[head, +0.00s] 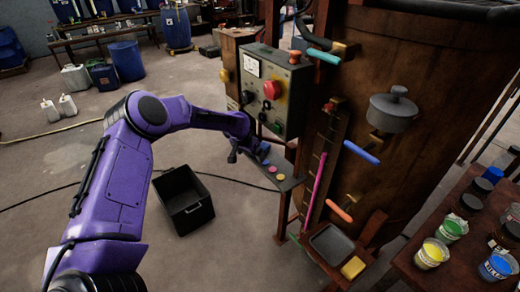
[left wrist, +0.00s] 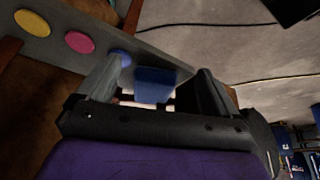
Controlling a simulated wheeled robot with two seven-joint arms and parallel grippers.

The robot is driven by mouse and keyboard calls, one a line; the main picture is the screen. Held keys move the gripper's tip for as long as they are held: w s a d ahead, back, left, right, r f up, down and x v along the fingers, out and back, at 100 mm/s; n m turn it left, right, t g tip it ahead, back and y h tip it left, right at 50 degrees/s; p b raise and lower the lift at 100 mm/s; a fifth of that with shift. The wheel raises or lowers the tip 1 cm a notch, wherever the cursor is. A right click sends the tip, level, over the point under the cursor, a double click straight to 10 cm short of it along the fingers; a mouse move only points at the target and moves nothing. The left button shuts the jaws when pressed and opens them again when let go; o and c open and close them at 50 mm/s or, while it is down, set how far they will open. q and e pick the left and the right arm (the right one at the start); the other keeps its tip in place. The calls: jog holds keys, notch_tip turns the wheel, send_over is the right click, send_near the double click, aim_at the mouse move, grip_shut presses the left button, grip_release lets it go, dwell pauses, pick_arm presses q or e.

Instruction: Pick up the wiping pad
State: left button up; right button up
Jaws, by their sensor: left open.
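A yellow sponge-like block (head: 353,268) lies by a dark tray at the vat's foot, far from the gripper. My right gripper is not in view.
The grey shelf (left wrist: 200,62) carries a pink disc (left wrist: 80,42), a yellow disc (left wrist: 30,22) and a blue disc (left wrist: 121,57). A control box (head: 270,90) stands just above. A black crate (head: 184,200) is on the floor below. Paint pots (head: 432,253) stand at right.

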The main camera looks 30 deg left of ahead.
pick_arm(q)
jog(key=w, duration=0.3)
jog(key=shift+w+f, duration=0.2)
jog(key=shift+w, duration=0.2)
jog(key=shift+w+f+p, duration=0.15)
jog(key=shift+f+p, duration=0.25)
jog(key=c, duration=1.1)
